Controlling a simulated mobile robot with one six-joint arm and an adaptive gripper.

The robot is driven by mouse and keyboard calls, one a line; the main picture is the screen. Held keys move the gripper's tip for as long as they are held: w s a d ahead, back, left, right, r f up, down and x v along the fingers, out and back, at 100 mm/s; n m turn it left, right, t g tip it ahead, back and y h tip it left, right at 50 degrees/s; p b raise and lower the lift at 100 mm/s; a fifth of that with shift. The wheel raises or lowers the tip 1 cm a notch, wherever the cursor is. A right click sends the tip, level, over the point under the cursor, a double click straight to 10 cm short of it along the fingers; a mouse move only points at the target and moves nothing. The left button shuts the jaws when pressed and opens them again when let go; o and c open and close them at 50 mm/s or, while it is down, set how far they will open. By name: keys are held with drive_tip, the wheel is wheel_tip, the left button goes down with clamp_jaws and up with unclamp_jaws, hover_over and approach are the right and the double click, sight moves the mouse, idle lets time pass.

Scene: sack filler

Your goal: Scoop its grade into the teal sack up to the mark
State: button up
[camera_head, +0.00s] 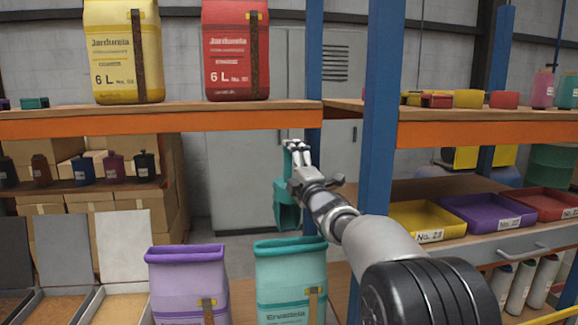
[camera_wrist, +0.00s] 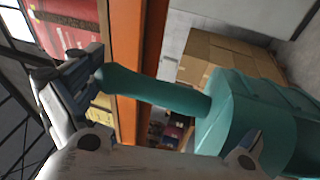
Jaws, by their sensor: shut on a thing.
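My gripper (camera_head: 298,150) is shut on the handle of a teal scoop (camera_head: 287,205) and holds it in the air above the sacks. In the wrist view the scoop's handle runs from my fingers to its wide teal bowl (camera_wrist: 245,125). I cannot see whether the bowl holds anything. The open teal sack (camera_head: 291,284) stands upright below the scoop, apart from it; its contents and inner mark are hidden. Open bins of brown granular material stand at the lower left, the nearest bin (camera_head: 125,305) left of the purple sack.
An open purple sack (camera_head: 187,290) stands left of the teal sack. Yellow (camera_head: 124,60) and red (camera_head: 236,62) filled sacks stand on the upper shelf. Its orange beam (camera_head: 160,122) and a blue post (camera_head: 380,140) are close to my arm. Yellow (camera_head: 420,218) and purple (camera_head: 497,212) trays sit at right.

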sight(289, 153)
drive_tip(key=shift+r+p, duration=0.45)
drive_tip(key=shift+p, duration=0.7)
drive_tip(key=r+g+p, duration=0.1)
drive_tip(key=p, duration=0.3)
drive_tip(key=shift+h+p, duration=0.3)
drive_tip(key=shift+p, duration=0.05)
drive_tip(key=r+g+h+p, duration=0.1)
drive_tip(key=g+p, duration=0.1)
drive_tip(key=p, duration=1.1)
drive_tip(key=shift+r+g, duration=0.1)
drive_tip(key=shift+g, duration=0.3)
drive_tip(key=p, duration=0.4)
drive_tip(key=shift+r+g+h, duration=0.2)
drive_tip(key=shift+g+h, duration=0.2)
drive_tip(key=shift+f+p, duration=0.1)
drive_tip(key=shift+p, duration=0.85)
drive_tip(key=shift+f, duration=0.2)
drive_tip(key=shift+r, duration=0.1)
